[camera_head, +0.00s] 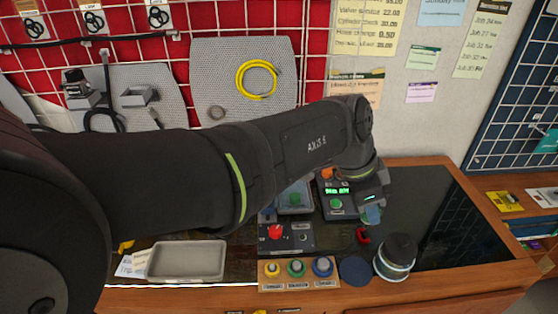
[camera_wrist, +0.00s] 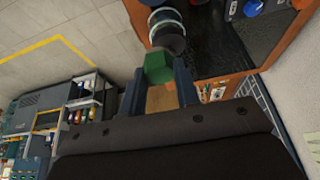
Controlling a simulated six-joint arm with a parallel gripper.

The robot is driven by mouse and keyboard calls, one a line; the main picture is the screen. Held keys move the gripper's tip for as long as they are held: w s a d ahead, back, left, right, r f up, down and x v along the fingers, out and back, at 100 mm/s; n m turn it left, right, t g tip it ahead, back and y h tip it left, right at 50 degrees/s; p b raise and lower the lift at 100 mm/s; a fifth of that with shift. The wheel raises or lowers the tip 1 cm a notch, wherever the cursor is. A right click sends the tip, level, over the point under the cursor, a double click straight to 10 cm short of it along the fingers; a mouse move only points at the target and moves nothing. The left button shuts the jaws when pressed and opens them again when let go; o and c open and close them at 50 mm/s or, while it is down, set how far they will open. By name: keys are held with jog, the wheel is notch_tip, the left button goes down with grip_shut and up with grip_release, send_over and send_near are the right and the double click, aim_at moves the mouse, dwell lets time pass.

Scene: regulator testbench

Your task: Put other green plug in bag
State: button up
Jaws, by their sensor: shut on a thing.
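My gripper (camera_wrist: 158,85) is shut on a green plug (camera_wrist: 157,68), a faceted green piece between its two blue fingertips in the wrist view. In the head view my gripper (camera_head: 372,212) is over the right part of the bench, and the held plug cannot be made out there. I cannot clearly identify a bag in either view.
A dark banded cylinder (camera_head: 396,258) stands near the front edge, beside a dark disc (camera_head: 355,271). A small red object (camera_head: 363,235) lies behind them. An empty grey tray (camera_head: 187,262) is at front left. The dark bench surface (camera_head: 450,225) is clear at right.

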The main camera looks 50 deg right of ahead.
jog(key=w+d+f+n+t, duration=0.2)
jog(key=w+d+f+n, duration=0.15)
jog(key=w, duration=0.25)
jog(key=w+d+f+n+t+h, duration=0.1)
jog(key=w+d+f+n, duration=0.1)
jog(key=w+d+n, duration=0.35)
jog(key=w+d+f+n+t, duration=0.2)
jog(key=w+d+f+n, duration=0.15)
jog(key=w, duration=0.25)
jog(key=shift+n, duration=0.55)
jog(key=w+f, duration=0.2)
jog(key=w, duration=0.2)
jog(key=w+f, duration=0.2)
jog(key=w, duration=0.2)
jog(key=w+f, duration=0.2)
jog(key=w, duration=0.1)
jog(key=shift+w+d+f, duration=0.35)
jog(key=shift+w, duration=0.05)
jog(key=shift+f, duration=2)
jog(key=shift+f, duration=0.1)
jog(key=o, duration=0.6)
jog(key=shift+c, duration=0.2)
jog(key=o, duration=0.4)
jog(key=v, duration=1.2)
